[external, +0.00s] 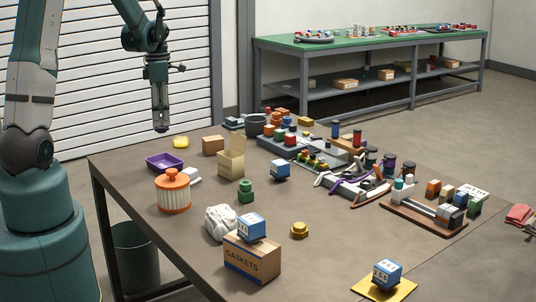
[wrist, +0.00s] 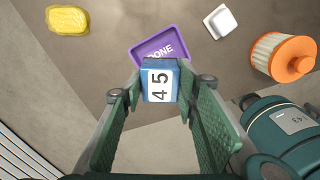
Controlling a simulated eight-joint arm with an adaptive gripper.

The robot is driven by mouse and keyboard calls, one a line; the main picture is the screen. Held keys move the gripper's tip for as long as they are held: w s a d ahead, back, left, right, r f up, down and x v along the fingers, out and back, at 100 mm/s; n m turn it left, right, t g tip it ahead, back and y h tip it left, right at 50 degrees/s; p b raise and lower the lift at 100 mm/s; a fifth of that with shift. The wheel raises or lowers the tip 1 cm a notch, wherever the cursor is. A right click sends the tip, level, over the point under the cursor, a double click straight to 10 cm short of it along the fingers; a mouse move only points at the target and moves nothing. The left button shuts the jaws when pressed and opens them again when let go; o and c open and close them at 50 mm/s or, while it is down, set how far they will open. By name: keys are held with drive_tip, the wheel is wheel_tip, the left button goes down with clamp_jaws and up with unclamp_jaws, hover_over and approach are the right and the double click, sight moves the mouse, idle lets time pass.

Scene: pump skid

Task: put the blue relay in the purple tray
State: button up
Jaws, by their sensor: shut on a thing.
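My gripper (external: 160,122) is raised over the far left part of the table. In the wrist view its two green fingers are shut on a blue relay (wrist: 160,82) with a white label reading 45. The purple tray (external: 172,162) lies on the table below and is marked DONE. In the wrist view the tray (wrist: 163,42) shows just beyond the held relay, which covers part of its near edge. The held relay is hard to make out in the external view. The tray's visible floor looks empty.
An orange-lidded filter (external: 173,192), a white block (external: 193,176) and a yellow item (external: 181,142) lie around the tray. Other blue blocks sit mid-table (external: 280,170), on the GASKETS box (external: 252,262) and on a yellow mat (external: 405,287). A cardboard box (external: 231,165) stands right of the tray.

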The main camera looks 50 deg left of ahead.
drive_tip(key=shift+f, duration=1.55)
hover_over(165, 166)
drive_tip(key=shift+s+d+f, duration=0.1)
drive_tip(key=shift+f, duration=1.35)
drive_tip(key=shift+s+d+f, duration=0.1)
drive_tip(key=shift+f, duration=1.35)
drive_tip(key=shift+w+f, duration=0.1)
drive_tip(key=shift+f+b, duration=0.4)
drive_tip(key=shift+f, duration=1.6)
drive_tip(key=shift+f, duration=0.2)
drive_tip(key=o, duration=1)
drive_tip(key=shift+c, duration=0.2)
drive_tip(key=shift+r, duration=0.15)
drive_tip(key=shift+r+p, duration=0.5)
drive_tip(key=shift+r, duration=5.6)
